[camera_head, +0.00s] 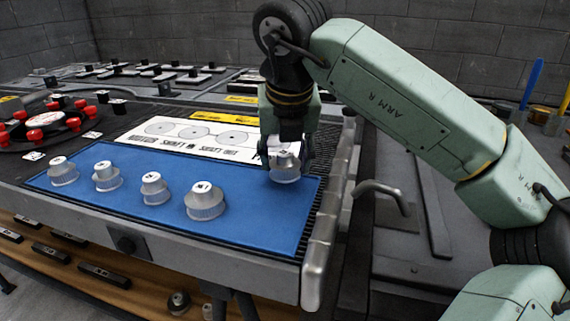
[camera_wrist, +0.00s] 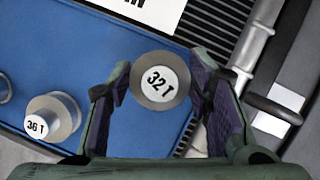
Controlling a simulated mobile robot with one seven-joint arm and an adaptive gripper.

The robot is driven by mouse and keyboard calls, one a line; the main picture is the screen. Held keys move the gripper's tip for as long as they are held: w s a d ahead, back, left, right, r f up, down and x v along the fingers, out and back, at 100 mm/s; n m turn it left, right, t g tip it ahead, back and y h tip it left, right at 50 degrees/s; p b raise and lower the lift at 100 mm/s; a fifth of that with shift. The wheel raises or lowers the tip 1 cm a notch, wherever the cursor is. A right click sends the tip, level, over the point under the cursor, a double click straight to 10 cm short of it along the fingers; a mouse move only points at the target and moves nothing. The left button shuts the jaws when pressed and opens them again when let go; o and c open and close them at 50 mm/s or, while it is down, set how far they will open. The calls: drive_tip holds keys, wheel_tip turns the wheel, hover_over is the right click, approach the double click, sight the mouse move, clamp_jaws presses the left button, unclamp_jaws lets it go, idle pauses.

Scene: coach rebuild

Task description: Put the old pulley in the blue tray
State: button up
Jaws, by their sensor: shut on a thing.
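My gripper (camera_head: 286,163) is shut on a silvery toothed pulley (camera_head: 285,176) at the right end of a flat blue surface (camera_head: 255,217). In the wrist view the pulley (camera_wrist: 160,97) sits upright between the two fingers, and its white top label reads 32T. I cannot tell whether its base touches the blue surface or hangs just above it. Nothing shows for certain whether this is the old pulley. No separate blue tray stands out; the blue surface looks like a thin mat.
Several more pulleys stand in a row on the blue surface, the nearest one (camera_head: 205,203) left of my gripper. A 36T pulley (camera_wrist: 54,117) shows in the wrist view. A printed white sheet (camera_head: 190,138) lies behind. A metal rail (camera_head: 330,215) edges the bench at right.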

drive_tip(key=shift+f, duration=1)
drive_tip(key=shift+f, duration=0.1)
drive_tip(key=shift+f, duration=0.2)
drive_tip(key=o, duration=1.2)
drive_tip(key=shift+o, duration=0.2)
drive_tip(key=shift+r, duration=0.15)
drive_tip(key=shift+r, duration=0.35)
drive_tip(key=v, duration=1.1)
drive_tip(key=shift+s+r+p, duration=0.2)
drive_tip(key=shift+r+p, duration=0.1)
